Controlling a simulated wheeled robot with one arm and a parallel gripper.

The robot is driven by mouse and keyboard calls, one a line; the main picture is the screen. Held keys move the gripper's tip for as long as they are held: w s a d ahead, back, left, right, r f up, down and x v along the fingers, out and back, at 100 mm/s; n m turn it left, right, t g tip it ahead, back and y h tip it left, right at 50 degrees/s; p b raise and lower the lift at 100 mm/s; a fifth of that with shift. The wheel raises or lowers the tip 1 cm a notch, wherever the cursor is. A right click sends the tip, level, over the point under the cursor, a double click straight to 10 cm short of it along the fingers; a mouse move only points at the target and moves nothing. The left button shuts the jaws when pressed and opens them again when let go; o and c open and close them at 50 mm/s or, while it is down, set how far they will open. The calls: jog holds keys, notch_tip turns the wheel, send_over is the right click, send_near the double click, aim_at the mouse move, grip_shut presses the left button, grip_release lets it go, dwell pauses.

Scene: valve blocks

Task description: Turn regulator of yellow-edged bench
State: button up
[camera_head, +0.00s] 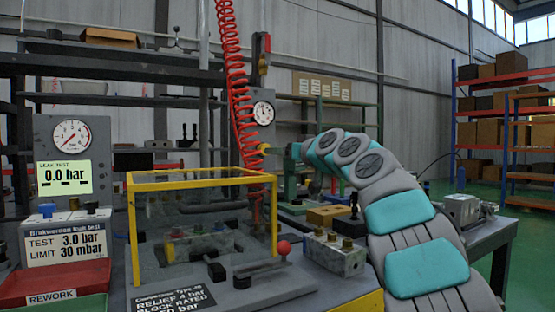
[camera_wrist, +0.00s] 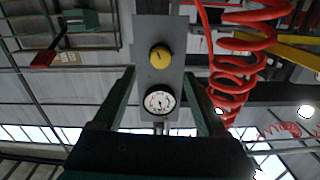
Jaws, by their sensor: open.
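The regulator's yellow knob (camera_wrist: 160,56) sits on a grey plate (camera_wrist: 142,75) with a round white gauge (camera_wrist: 159,101) beside it in the wrist view. In the head view the gauge (camera_head: 263,112) is on a post behind the yellow-framed guard, with the knob (camera_head: 264,148) just below it. The yellow-edged bench (camera_head: 362,301) is in front. My gripper (camera_wrist: 159,76) is open; its two dark green fingers stand on either side of the plate in view. In the head view my gripper (camera_head: 291,151) points left at the knob, partly hidden by my arm. I cannot tell whether they touch.
A red coiled hose (camera_wrist: 238,60) hangs close beside the regulator. A yellow-framed clear guard (camera_head: 200,182) stands on the bench. A red ball lever (camera_head: 283,248) and a metal valve block (camera_head: 335,254) sit in front. A leak-test gauge box (camera_head: 72,160) is at left.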

jog(key=p+x, duration=0.7)
jog(key=x, duration=0.1)
jog(key=shift+r, duration=0.2)
grip_shut()
dwell(0.6)
